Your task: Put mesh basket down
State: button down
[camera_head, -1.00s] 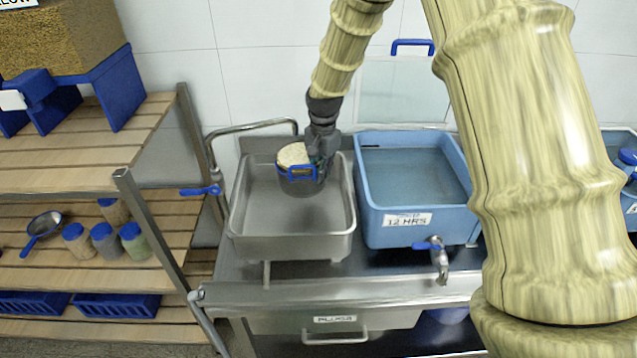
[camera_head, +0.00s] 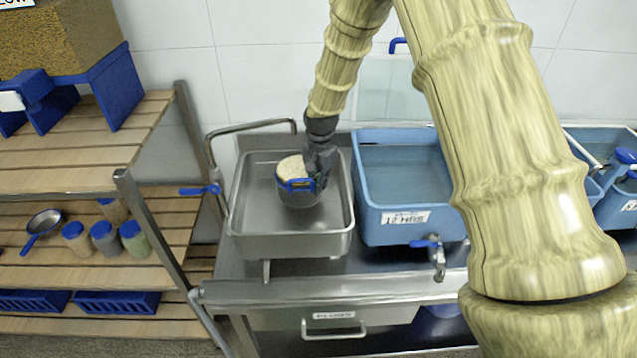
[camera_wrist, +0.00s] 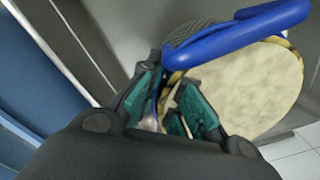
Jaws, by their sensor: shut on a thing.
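The mesh basket (camera_head: 296,193) is a small round dark-grey basket with a blue handle and a pale filling level with its rim. It is inside the grey metal sink (camera_head: 250,215), right of its middle; I cannot tell whether its base touches the sink floor. My gripper (camera_head: 314,182) is at the basket's right side, shut on it near the blue handle. In the wrist view the blue handle (camera_wrist: 235,32) and pale filling (camera_wrist: 240,88) lie just beyond the teal finger pads of my gripper (camera_wrist: 172,112).
A blue water tub (camera_head: 408,222) labelled 12 HRS, with a tap (camera_head: 436,256), stands close right of the sink. A rail (camera_head: 250,125) runs behind the sink's left side. A wooden shelf (camera_head: 70,262) with jars is at the left. The sink's left part is free.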

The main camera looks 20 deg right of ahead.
jog(key=shift+w+f, duration=0.1)
jog(key=shift+f, duration=0.35)
jog(key=shift+f, duration=0.2)
jog(key=c, duration=1.6)
grip_release()
jog(key=shift+c, duration=0.2)
jog(key=shift+r, duration=0.1)
notch_tip(320, 180, up, 13)
jog(key=b, duration=0.4)
jog(key=shift+s, duration=0.2)
jog(key=shift+d+r, duration=0.1)
jog(key=shift+d, duration=0.05)
